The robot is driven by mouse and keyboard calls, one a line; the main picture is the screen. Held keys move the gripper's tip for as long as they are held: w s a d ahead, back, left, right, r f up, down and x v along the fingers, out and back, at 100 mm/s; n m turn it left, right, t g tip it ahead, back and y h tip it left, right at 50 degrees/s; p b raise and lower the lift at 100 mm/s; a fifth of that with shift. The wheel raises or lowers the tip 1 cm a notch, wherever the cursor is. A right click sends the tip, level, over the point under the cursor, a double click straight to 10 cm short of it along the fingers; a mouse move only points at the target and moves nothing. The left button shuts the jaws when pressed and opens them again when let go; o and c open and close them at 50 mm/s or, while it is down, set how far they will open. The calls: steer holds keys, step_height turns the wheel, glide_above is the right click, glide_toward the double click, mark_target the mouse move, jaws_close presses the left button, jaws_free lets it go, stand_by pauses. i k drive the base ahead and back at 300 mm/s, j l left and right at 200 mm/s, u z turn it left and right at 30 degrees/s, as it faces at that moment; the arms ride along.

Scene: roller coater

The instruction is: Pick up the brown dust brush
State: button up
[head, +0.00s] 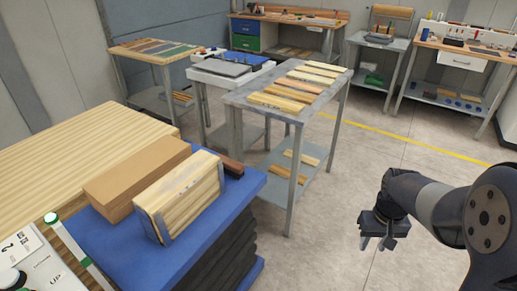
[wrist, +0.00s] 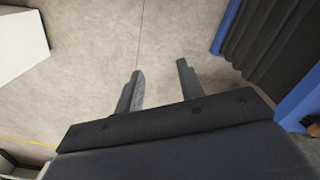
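The brown dust brush (head: 231,167) appears to be the reddish-brown piece with a dark underside at the far right corner of the blue table top. Its left part is hidden behind a pale wood block. My gripper (head: 378,243) is in the right part of the head view, over the floor, well apart from the brush. In the wrist view my gripper (wrist: 160,69) points at bare floor. Its two fingers are spread and nothing is between them. A dark piece (wrist: 311,126) at the right edge of the wrist view may be part of the brush; I cannot tell.
The blue lift table (head: 185,245), with black bellows (head: 225,255), carries a brown block (head: 135,178) and a pale wood block (head: 180,195). A grey table (head: 290,115) with wooden slats stands behind. Floor between the lift table and my arm is clear.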

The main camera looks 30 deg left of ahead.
mark_target(235, 167)
steer(key=i+u, duration=0.35)
steer(key=i+l+u, duration=0.1)
steer(key=i+u, duration=0.25)
steer(key=i, duration=0.2)
steer(key=i+l+u, duration=0.2)
steer(key=i+u, duration=0.5)
steer(key=i+j+u, duration=0.1)
steer(key=u, duration=0.2)
steer(key=i+l+u, duration=0.1)
steer(key=i+u, duration=0.25)
steer(key=k, duration=0.05)
